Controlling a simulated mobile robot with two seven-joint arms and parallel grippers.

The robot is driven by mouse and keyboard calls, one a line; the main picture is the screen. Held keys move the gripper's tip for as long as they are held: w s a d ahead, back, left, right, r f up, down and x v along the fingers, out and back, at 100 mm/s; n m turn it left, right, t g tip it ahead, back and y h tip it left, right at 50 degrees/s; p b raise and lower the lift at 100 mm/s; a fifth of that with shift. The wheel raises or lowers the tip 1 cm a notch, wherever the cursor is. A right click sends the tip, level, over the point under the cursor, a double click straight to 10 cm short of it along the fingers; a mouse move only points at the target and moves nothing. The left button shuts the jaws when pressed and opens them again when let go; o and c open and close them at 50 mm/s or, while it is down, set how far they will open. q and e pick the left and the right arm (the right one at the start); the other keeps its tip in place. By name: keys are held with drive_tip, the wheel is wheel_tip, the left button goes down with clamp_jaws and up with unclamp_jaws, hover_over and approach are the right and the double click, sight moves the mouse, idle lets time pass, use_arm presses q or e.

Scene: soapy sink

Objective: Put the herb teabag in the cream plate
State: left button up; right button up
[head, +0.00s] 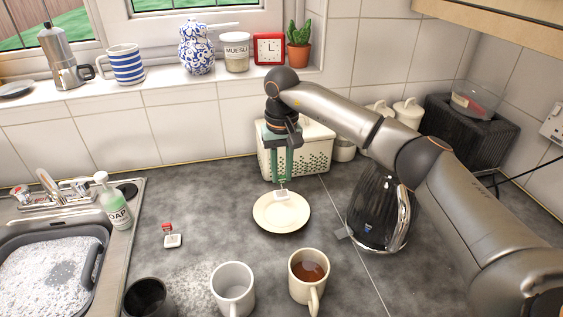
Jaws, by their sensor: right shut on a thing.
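The cream plate (268,219) lies on the grey counter, near the middle of the head view. My right gripper (282,181) points down over the plate's back part, with its green fingers shut on a teabag. The small white bag (282,195) hangs below the fingertips, in front of the plate's far side; I cannot tell whether it touches the plate. Its label is hidden between the fingers. Another teabag (172,241), with a red tag, lies on the counter to the left of the plate. My left gripper is not in view.
A cream mug of tea (294,289), a white mug (222,302) and a dark mug (131,310) stand in front. A black kettle (365,217) is right of the plate, a white basket (313,160) behind it. The soap bottle (115,205) and sink are left.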

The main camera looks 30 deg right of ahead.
sight(282, 182)
drive_tip(key=shift+f+b, duration=1.8)
drive_tip(key=shift+f, duration=1)
drive_tip(key=o, duration=0.9)
drive_tip(key=shift+o, duration=0.2)
wheel_tip(282, 182, up, 6)
drive_tip(key=p, duration=0.4)
drive_tip(key=shift+r, duration=0.15)
drive_tip(key=shift+r+p, duration=0.3)
drive_tip(key=shift+r, duration=0.05)
